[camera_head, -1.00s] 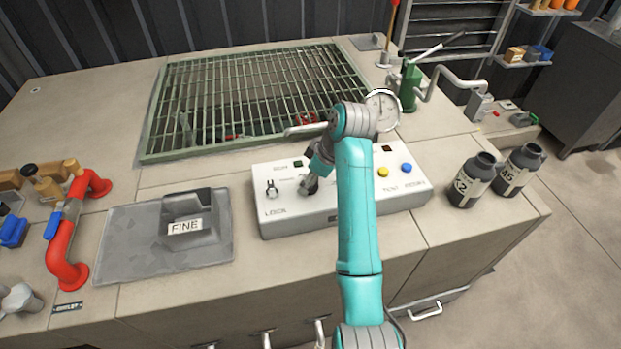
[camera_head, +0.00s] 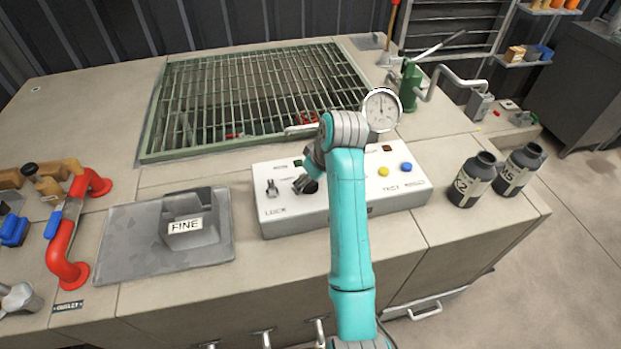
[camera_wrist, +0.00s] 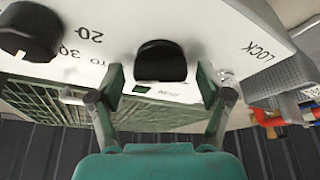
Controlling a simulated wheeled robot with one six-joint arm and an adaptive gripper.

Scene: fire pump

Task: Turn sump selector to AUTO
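A white control panel (camera_head: 345,212) stands on the bench top. A black knob (camera_wrist: 161,62) is near the middle of the wrist view, with a partly covered label ending in "to" to its left; I take it as the sump selector. My gripper (camera_wrist: 160,82) is open, one finger on each side of this knob, with a visible gap on both sides. In the head view my gripper (camera_head: 308,172) is over the panel's left half, and the knob and fingertips blend into one dark shape.
A metal toggle (camera_head: 272,188) beside the word LOCK is just left of the gripper. A second black knob (camera_wrist: 32,32) is near the number marks 20 and 30. Yellow (camera_head: 383,171) and blue (camera_head: 407,167) buttons are on the panel's right. A gauge (camera_head: 381,109) stands behind.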

